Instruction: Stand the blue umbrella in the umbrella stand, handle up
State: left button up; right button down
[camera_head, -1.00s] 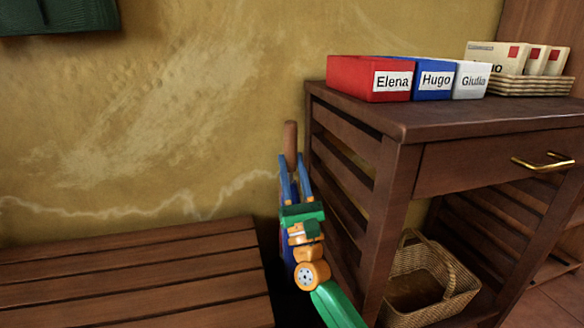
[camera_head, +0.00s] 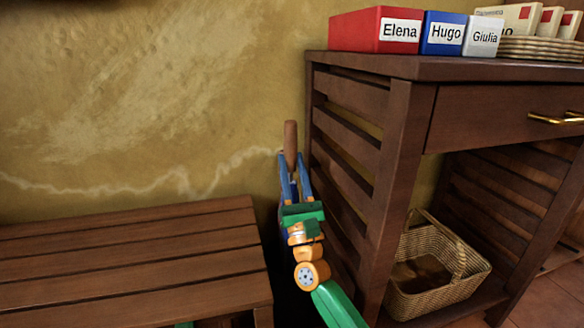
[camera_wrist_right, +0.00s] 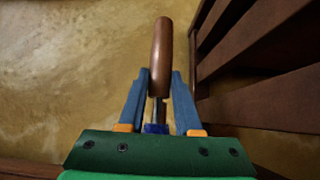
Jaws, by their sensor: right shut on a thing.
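My right gripper (camera_head: 291,160) is shut on the blue umbrella, just below its brown wooden handle (camera_head: 290,142). The handle points up, close to upright. In the right wrist view the handle (camera_wrist_right: 161,55) rises above the two blue fingers of the gripper (camera_wrist_right: 159,78), and a little blue (camera_wrist_right: 156,128) shows between them. Most of the umbrella is hidden behind my gripper and arm. Its lower end cannot be seen. The gripper is in the narrow gap between the bench and the side table. No umbrella stand can be made out. My left gripper is not in view.
A slatted wooden bench (camera_head: 120,262) is on the left. A dark slatted side table (camera_head: 390,68) stands close on the right, with red (camera_head: 370,32), blue and white name boxes on top and a wicker basket (camera_head: 440,290) below. The plaster wall (camera_head: 150,90) is behind.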

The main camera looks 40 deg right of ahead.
jog(key=shift+f, duration=0.2)
jog(key=c, duration=0.5)
grip_release()
jog(key=v, duration=0.6)
jog(key=shift+s+a+f, duration=0.1)
jog(key=shift+s+f, duration=0.05)
jog(key=shift+f, duration=0.05)
jog(key=shift+s+a+f, duration=0.1)
jog(key=shift+s+f, duration=0.05)
jog(key=shift+s, duration=0.1)
